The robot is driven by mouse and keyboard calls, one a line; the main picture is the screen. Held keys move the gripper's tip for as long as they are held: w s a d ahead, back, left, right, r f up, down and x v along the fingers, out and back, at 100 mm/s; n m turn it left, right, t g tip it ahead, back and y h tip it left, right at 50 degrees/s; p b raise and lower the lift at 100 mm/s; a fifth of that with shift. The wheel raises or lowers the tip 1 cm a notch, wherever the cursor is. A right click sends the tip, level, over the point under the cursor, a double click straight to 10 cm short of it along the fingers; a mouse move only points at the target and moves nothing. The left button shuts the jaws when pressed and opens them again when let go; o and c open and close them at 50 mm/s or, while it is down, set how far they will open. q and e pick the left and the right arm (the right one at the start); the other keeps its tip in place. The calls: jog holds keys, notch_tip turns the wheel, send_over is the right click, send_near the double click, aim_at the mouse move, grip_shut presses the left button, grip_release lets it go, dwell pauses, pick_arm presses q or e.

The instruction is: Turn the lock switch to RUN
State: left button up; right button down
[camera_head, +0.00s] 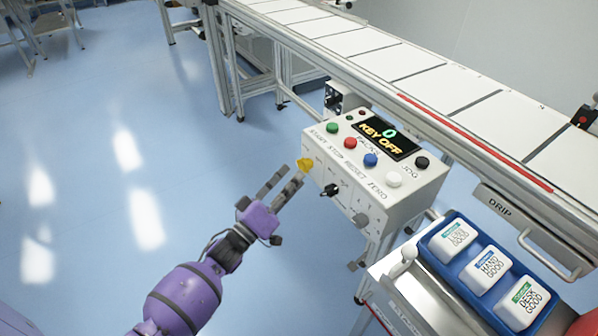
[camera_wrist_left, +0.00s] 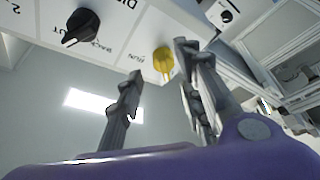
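The control box (camera_head: 400,190) has a sloped top and a front face with switches. A yellow switch knob (camera_head: 305,163) sits at the left end of the front face; in the left wrist view the yellow knob (camera_wrist_left: 163,62) is next to the word RUN. A black switch (camera_head: 330,190) is to its right and also shows in the left wrist view (camera_wrist_left: 82,27). My left gripper (camera_head: 289,174) is open and empty, its fingertips close to the yellow knob. In the left wrist view the knob appears between the fingertips; contact cannot be told. My right gripper is out of view.
A display (camera_head: 385,136) on the box reads "0 KEY OFF", beside several coloured buttons. A conveyor (camera_head: 450,88) runs behind. A blue tray (camera_head: 463,270) with labelled white packs is at the lower right. Open floor (camera_head: 120,120) lies to the left.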

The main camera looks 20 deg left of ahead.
aim_at(304, 167)
pick_arm(q)
jog(key=shift+x, duration=1.55)
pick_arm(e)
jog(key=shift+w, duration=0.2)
pick_arm(q)
jog(key=shift+c, duration=0.6)
grip_shut()
